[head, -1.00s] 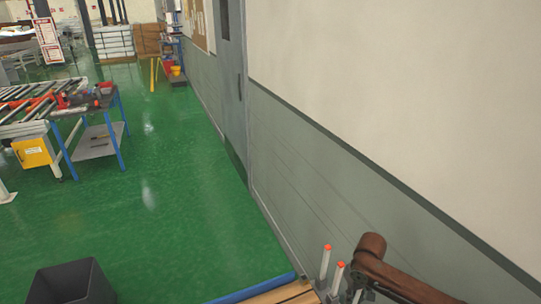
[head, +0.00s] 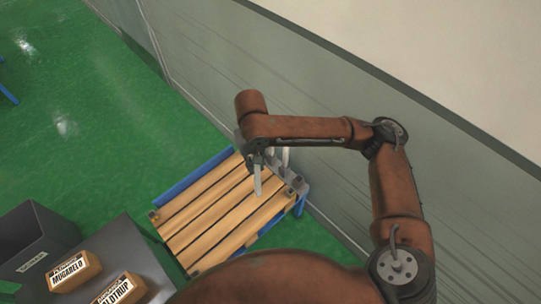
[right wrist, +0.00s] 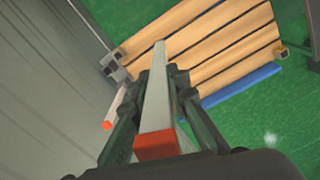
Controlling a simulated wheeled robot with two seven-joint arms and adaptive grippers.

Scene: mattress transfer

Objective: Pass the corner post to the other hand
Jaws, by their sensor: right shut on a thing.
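The corner post (head: 257,184), a pale grey bar, hangs from my right gripper (head: 256,153) over the slatted wooden stand. In the right wrist view the same post (right wrist: 158,95) runs between the two fingers, with its orange-red end nearest the camera. My right gripper (right wrist: 160,108) is shut on it. A second pale post (head: 285,156) stands at the stand's wall-side corner, partly behind my gripper. It also shows in the right wrist view (right wrist: 119,102), with an orange tip, beside the left finger. My left gripper is not in view.
The slatted stand (head: 212,212) has a blue edge and metal corner brackets. A grey wall (head: 335,185) runs close along its right. At lower left are a dark bin (head: 32,232) and a grey surface (head: 122,246) with two labelled boxes.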

